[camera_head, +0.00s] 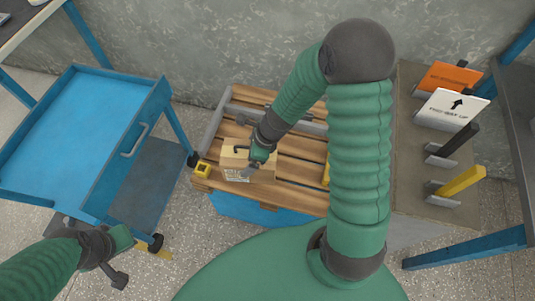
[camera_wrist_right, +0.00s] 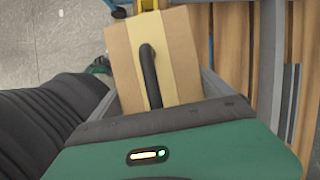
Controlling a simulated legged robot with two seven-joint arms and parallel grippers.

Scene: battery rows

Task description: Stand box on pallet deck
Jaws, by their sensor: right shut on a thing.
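A cardboard box (camera_head: 235,158) with a pale tape strip and a printed label is at the left part of the wooden pallet deck (camera_head: 300,167). My right gripper (camera_head: 248,171) is shut on the box from above. In the right wrist view the box (camera_wrist_right: 184,60) sits between the grey fingers, with a dark curved bar across its tape. Whether its underside touches the slats is hidden. My left gripper (camera_head: 122,258) is at the lower left, away from the box; its finger opening is unclear.
Grey rails (camera_head: 300,125) line the pallet's back and left edges. A blue cart (camera_head: 75,130) stands left. At right, a bench (camera_head: 420,185) carries an orange sign (camera_head: 449,78), a white sign (camera_head: 452,108) and black and yellow bars.

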